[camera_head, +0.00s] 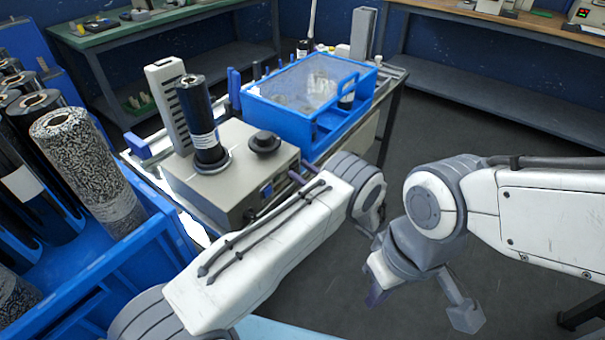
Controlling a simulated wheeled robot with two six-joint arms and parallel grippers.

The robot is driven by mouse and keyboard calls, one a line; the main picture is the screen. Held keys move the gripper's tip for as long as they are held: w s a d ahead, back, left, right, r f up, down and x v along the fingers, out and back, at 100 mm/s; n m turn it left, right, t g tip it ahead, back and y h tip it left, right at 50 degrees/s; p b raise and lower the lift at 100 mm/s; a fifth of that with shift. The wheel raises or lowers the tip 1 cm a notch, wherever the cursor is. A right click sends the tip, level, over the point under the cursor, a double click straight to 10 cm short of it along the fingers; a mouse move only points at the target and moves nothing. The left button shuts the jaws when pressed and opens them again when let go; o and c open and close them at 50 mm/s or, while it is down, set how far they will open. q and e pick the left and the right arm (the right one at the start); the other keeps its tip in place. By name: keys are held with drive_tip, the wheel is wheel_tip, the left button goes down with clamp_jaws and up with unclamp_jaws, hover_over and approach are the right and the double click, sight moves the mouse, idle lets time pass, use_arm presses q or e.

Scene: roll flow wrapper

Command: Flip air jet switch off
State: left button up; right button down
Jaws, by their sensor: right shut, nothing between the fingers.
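The grey machine box (235,170) stands on the bench left of centre. A small blue-framed switch (266,190) is on its front face; its position is too small to read, and no label shows that it is the air jet switch. My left arm crosses in front of the machine. My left gripper (300,173) is mostly hidden behind that arm, with only a small purple part showing close to the box's right side; its jaws cannot be made out. My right gripper (378,291) is shut and empty, pointing down over the floor, away from the machine.
A black roll (197,112) stands upright on the box, beside a dark knob (264,142). A blue guard with a clear lid (300,85) is behind. A blue crate (125,265) with several rolls is at the left. Open floor (450,110) lies to the right.

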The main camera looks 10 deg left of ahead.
use_arm(q)
drive_tip(key=shift+s, duration=0.1)
drive_tip(key=b+v, duration=0.2)
drive_tip(key=v, duration=0.8)
drive_tip(key=shift+d, duration=0.2)
drive_tip(key=shift+f, duration=0.1)
